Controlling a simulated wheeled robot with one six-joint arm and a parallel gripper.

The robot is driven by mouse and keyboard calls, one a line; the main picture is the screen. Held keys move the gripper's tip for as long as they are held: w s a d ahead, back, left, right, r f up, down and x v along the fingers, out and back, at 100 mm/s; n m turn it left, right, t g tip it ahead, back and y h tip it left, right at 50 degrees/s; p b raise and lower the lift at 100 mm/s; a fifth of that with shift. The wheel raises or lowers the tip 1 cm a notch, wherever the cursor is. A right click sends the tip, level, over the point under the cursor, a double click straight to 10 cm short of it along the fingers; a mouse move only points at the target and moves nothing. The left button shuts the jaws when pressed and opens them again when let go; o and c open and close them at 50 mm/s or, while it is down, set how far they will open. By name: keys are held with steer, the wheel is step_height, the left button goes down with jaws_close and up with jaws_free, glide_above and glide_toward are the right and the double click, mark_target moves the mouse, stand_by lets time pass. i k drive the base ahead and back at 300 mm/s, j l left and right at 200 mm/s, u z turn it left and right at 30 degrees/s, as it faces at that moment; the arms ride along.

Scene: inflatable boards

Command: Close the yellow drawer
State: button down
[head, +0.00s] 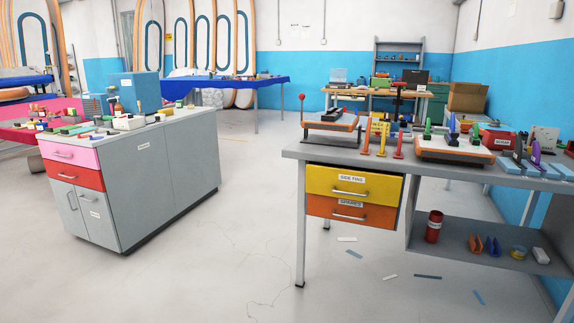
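The yellow drawer (352,184) is the upper of two drawers under the right workbench. It has a label reading "SIDE FINS" and a metal bar handle (350,193). Its front looks slightly forward of the orange drawer (351,212) below it, but the exact gap is hard to tell from here. The inside of the yellow drawer is not visible. My gripper is not in view.
The right workbench (300,152) holds several tools, and its lower shelf (470,249) a red can (433,226). A grey cabinet (150,180) stands at left. Open floor (240,230) lies between them. Several flat scraps (428,276) lie on the floor.

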mark_target(368, 185)
steer(key=i+l+u, duration=0.1)
steer(key=i, duration=0.35)
steer(key=i+l+u, duration=0.1)
steer(key=i, duration=0.3)
steer(key=i+l+u, duration=0.1)
steer(key=i+l, duration=0.15)
steer(key=i, duration=0.15)
steer(key=i+l+u, duration=0.15)
steer(key=i, duration=0.3)
steer(key=l, duration=0.1)
